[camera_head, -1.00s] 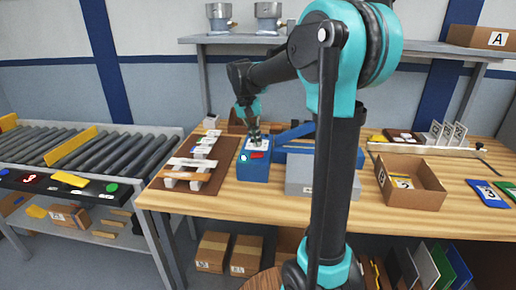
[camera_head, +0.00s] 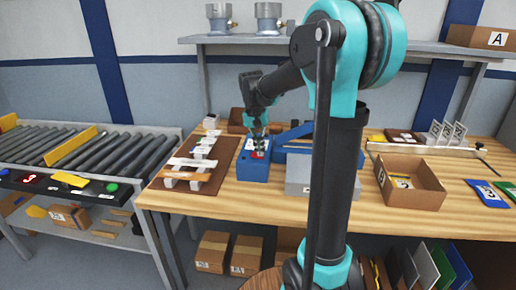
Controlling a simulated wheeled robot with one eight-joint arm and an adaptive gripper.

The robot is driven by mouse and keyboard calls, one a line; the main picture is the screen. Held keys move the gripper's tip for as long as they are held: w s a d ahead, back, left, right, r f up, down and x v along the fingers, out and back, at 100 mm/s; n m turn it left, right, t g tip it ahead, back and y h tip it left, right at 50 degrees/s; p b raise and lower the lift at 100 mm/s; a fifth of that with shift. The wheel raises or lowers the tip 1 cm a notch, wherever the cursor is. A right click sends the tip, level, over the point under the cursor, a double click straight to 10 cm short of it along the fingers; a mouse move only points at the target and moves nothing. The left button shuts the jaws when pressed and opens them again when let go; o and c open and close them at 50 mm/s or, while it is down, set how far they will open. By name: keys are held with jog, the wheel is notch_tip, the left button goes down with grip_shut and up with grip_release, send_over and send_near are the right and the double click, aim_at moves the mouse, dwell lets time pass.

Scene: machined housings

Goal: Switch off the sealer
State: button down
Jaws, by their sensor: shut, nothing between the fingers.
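The sealer is a blue machine (camera_head: 253,172) on the wooden bench, left of my arm's upright link. It has a blue arm sloping up to the right, a pale panel and a red part on top. My gripper (camera_head: 259,149) is shut and empty, pointing down over the sealer's top beside the red part. It covers some of the controls, and I cannot tell whether it touches them. No lit lamp is clear on the sealer.
A brown board (camera_head: 195,176) with pale parts lies left of the sealer. A grey box (camera_head: 298,188) stands to its right, partly behind my arm. An open carton (camera_head: 411,193) stands farther right. A roller conveyor (camera_head: 95,150) stands at the left.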

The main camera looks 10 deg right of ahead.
jog(key=shift+a, duration=0.15)
jog(key=shift+w+a, duration=0.25)
jog(key=shift+a, duration=0.45)
jog(key=shift+w+a+r, duration=0.1)
jog(key=shift+r, duration=0.4)
notch_tip(320, 180, up, 13)
jog(key=a, duration=0.2)
jog(key=shift+w, duration=0.25)
